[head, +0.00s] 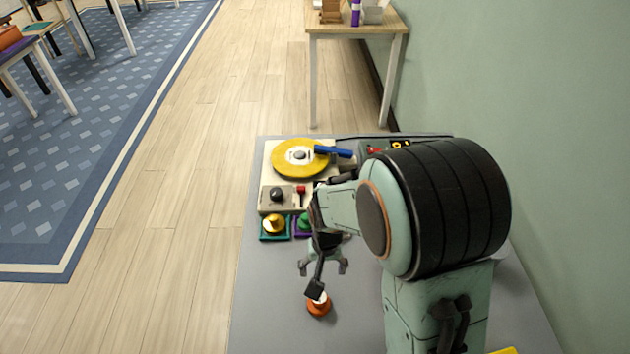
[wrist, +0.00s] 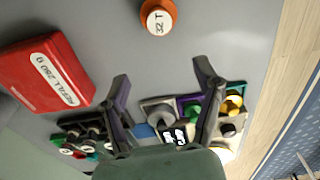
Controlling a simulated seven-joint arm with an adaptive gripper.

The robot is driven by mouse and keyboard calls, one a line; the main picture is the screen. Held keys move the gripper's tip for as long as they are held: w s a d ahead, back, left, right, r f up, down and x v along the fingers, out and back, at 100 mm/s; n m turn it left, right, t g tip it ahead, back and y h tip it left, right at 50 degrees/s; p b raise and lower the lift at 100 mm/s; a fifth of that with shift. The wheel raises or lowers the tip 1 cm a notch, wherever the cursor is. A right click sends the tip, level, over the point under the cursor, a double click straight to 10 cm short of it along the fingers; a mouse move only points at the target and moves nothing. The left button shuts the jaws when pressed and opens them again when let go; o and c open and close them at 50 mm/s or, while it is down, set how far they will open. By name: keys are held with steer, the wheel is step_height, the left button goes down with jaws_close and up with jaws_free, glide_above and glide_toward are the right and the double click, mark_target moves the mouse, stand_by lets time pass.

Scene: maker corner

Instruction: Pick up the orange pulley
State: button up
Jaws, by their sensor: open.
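The orange pulley (head: 319,307) sits on the grey table near its front left part. It has a white top, and in the wrist view the pulley (wrist: 158,17) shows the label "32 T" at the top edge, partly cut off. My gripper (head: 323,267) is above the table, behind the pulley in the head view. A dark part of my arm's end overlaps the pulley's far edge there. In the wrist view my gripper (wrist: 162,74) has its fingers spread apart with nothing between them. The pulley lies beyond the fingertips, not touching them.
A red box (wrist: 45,72) labelled "REFILL 250 g" lies left in the wrist view. A yellow disc (head: 289,169), a blue bar (head: 333,151), a yellow knob (head: 273,224) and a green knob (head: 304,222) stand farther back. The green wall (head: 560,150) borders the right. Table around the pulley is clear.

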mark_target(320, 308)
steer(key=shift+g, duration=0.4)
steer(key=f, duration=0.2)
steer(key=s+f, duration=0.1)
steer(key=f, duration=0.5)
steer(key=shift+s+a, duration=0.3)
steer(key=shift+a, duration=0.05)
steer(key=shift+f, duration=0.6)
steer(key=c, duration=1.1)
